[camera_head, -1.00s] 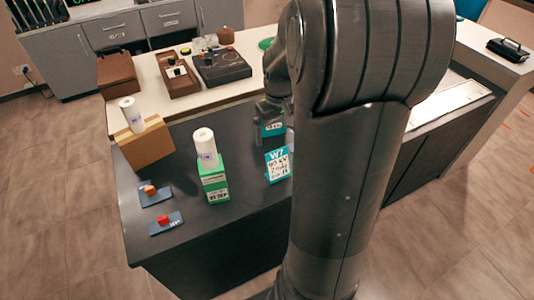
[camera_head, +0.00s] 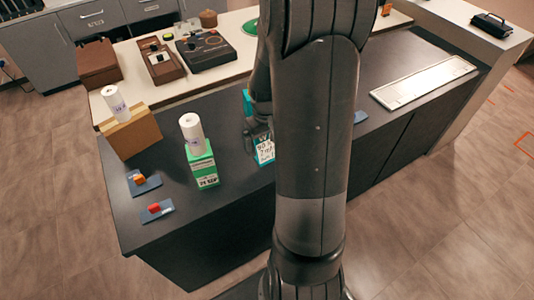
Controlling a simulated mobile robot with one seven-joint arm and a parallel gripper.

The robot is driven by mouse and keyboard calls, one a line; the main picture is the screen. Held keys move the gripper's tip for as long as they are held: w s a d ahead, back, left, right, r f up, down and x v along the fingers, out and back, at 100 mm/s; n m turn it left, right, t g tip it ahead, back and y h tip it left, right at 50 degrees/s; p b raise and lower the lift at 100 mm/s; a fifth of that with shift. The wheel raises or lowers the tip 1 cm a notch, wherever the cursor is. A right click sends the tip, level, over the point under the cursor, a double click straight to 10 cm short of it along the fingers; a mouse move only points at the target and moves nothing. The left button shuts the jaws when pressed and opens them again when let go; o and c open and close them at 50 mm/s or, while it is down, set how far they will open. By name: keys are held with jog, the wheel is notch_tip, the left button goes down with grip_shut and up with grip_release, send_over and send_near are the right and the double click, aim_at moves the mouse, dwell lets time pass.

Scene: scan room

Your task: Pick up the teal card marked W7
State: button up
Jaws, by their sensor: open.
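The teal and white card marked W7 (camera_head: 265,150) stands on the dark counter (camera_head: 230,212), just left of my arm. My arm hides its right side. My gripper (camera_head: 254,138) is close to the card's upper left edge, and its fingers are only partly visible. It is open. I cannot tell whether it touches the card. A second teal item (camera_head: 247,102) shows behind my gripper, mostly hidden.
A green box (camera_head: 202,168) with a white roll (camera_head: 192,133) on top stands left of the card. Another roll (camera_head: 115,103) stands on a cardboard box (camera_head: 130,135). Two blue pads (camera_head: 145,186) (camera_head: 157,214) lie at the front left. A light panel (camera_head: 425,82) lies at right.

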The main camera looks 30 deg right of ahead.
jog(key=shift+f, duration=0.1)
jog(key=shift+c, duration=0.2)
jog(key=c, duration=1.3)
